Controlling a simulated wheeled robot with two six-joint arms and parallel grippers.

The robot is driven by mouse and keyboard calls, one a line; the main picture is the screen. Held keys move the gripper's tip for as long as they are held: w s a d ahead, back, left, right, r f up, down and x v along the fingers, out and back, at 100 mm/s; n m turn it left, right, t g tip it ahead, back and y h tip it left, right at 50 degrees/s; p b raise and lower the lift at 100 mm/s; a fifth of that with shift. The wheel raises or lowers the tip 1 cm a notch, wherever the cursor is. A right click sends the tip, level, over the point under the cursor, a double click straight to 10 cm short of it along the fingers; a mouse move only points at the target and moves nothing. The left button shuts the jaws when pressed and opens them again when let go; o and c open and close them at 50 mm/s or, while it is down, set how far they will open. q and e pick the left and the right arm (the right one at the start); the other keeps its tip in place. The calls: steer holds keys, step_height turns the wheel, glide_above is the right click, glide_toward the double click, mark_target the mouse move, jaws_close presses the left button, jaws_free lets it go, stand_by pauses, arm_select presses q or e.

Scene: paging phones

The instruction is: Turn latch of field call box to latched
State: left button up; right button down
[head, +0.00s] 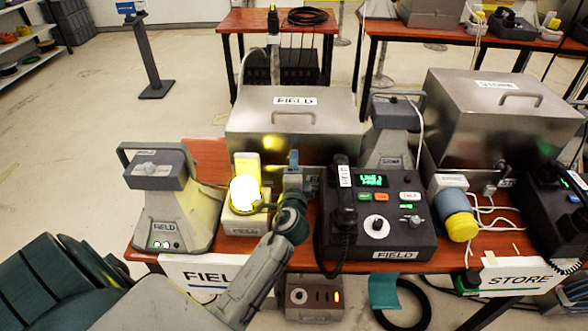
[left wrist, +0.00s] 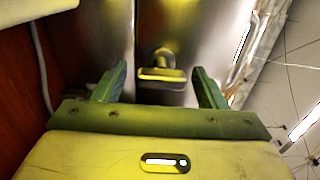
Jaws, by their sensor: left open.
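The field call box (head: 292,135) is a steel box with a sloping lid, a handle and a FIELD label, at the back of the near table. Its latch (left wrist: 164,75) shows in the left wrist view as a small metal knob with a wide bar, lying crosswise in that picture by a dark seam. In the head view my left gripper (head: 293,160) hides the latch. The left wrist view shows its two green fingers (left wrist: 160,82) open, one on each side of the latch, with gaps between; I cannot tell whether the tips reach past it. My right gripper is out of view.
A lit yellow lamp (head: 245,195) stands close left of my left gripper. A FIELD phone console (head: 378,222) with a handset (head: 344,205) stands close right. A grey FIELD horn unit (head: 172,205) is further left.

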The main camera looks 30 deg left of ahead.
arm_select(q)
steer(key=b+v, duration=0.1)
steer(key=v, duration=1)
steer(key=shift+b, duration=0.3)
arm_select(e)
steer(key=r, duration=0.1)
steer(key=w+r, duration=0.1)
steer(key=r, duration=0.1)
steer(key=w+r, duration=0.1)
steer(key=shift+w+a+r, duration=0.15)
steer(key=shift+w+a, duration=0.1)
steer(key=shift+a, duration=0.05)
arm_select(q)
steer(key=shift+a, duration=0.15)
